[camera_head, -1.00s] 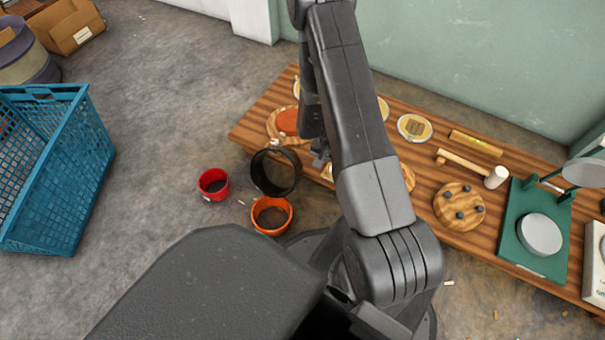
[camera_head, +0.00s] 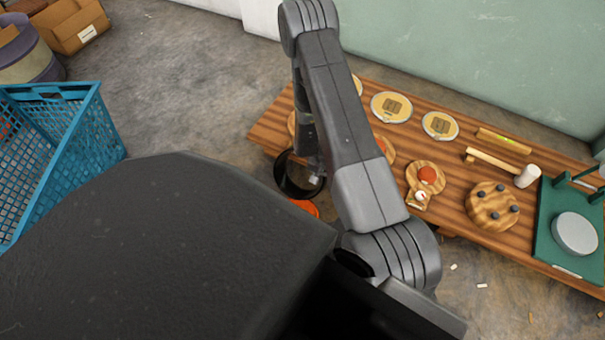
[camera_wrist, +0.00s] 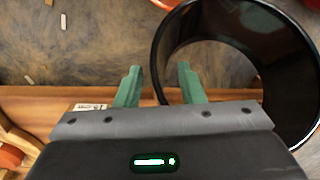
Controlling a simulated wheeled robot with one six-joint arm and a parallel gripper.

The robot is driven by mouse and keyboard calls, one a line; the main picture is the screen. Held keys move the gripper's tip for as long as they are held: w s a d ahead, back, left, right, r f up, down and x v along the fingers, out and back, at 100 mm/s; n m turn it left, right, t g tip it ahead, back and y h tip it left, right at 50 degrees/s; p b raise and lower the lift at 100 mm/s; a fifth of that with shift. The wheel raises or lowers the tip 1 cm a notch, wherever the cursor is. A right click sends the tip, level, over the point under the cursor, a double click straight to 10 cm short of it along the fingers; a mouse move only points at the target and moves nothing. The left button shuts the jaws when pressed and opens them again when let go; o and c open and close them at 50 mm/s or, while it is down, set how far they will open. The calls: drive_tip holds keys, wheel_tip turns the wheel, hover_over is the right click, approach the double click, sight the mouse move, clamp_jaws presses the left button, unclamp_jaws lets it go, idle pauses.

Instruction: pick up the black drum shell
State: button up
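The black drum shell (camera_head: 283,181) is a glossy open ring on the floor beside the front edge of the low wooden bench. My arm hides part of it in the head view. In the wrist view the shell (camera_wrist: 275,62) fills the upper right, and its near-left wall lies between the two green fingers as seen from there. My gripper (camera_wrist: 158,70) is open, with a clear gap between the fingers. The right finger overlaps the shell's opening in the picture. I cannot tell whether either finger touches the shell. The fingertips are not clear in the head view.
An orange shell (camera_head: 305,207) sits just in front of the black one, mostly hidden by my body. The wooden bench (camera_head: 455,215) holds discs, a mallet (camera_head: 500,165) and a green stand (camera_head: 548,222).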

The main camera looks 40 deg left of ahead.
drive_tip(key=shift+f, duration=0.9)
drive_tip(key=shift+r, duration=0.1)
clamp_jaws()
drive_tip(key=shift+r, duration=0.1)
